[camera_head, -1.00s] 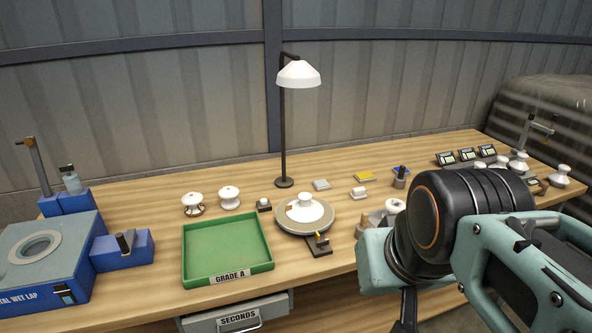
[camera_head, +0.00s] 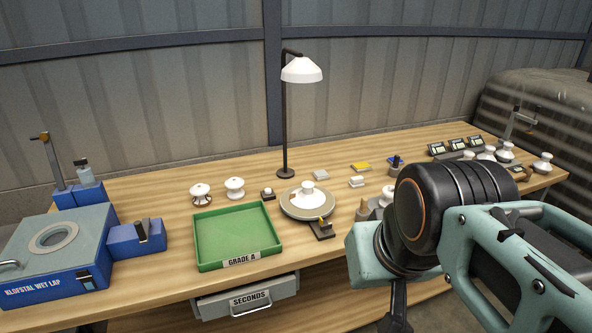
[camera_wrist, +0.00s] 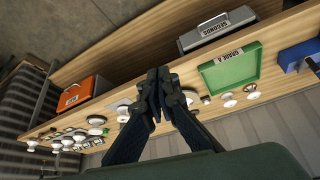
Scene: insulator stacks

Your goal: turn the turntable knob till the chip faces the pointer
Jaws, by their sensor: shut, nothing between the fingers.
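The turntable (camera_head: 292,208) is a round grey disc on the bench, right of the green tray. A white insulator (camera_head: 308,188) stands upright on it. A small brownish mark shows on the insulator's left side, too small to confirm as the chip. A yellow pointer (camera_head: 321,222) on a dark base stands at the turntable's front right edge. I cannot make out a separate knob. My gripper (camera_wrist: 159,72) is shut and empty in the wrist view, above the bench and apart from the turntable. In the head view my arm hides its fingertips.
The green Grade A tray (camera_head: 236,266) lies left of the turntable, above the Seconds drawer (camera_head: 248,297). A lamp (camera_head: 286,130) stands behind the turntable. Two insulators (camera_head: 235,186) stand behind the tray. The blue wet lap (camera_head: 60,270) is at far left.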

